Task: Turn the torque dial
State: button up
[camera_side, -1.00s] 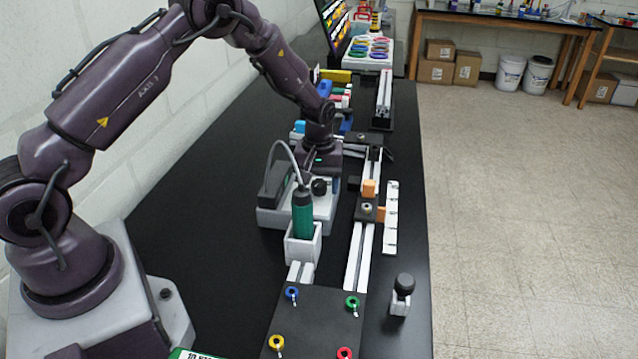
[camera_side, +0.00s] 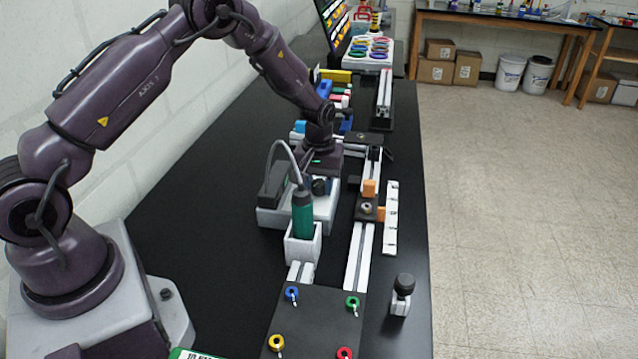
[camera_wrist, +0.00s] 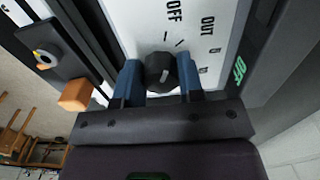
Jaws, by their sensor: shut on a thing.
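The torque dial (camera_wrist: 161,72) is a black knob on a pale panel printed with OFF, OUT and tick marks. In the wrist view it sits between the two blue fingers of my gripper (camera_wrist: 160,80), which are shut on it from both sides. In the side view the dial (camera_side: 320,186) shows in part below my gripper (camera_side: 320,180), on the grey control box (camera_side: 268,217). The exact dial setting is hard to read.
A green screwdriver (camera_side: 303,213) with a cable stands in a white holder (camera_side: 304,246) in front of the box. Rails with an orange block (camera_side: 369,188) run to the right. A plate with coloured rings (camera_side: 315,325) lies nearer.

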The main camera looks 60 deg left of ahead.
aim_at(318, 183)
jog(key=m, duration=0.5)
jog(key=shift+m, duration=0.4)
dwell(0.4)
jog(key=o, duration=0.9)
jog(key=shift+r, duration=0.1)
notch_tip(318, 183, up, 13)
jog(key=shift+f, duration=0.1)
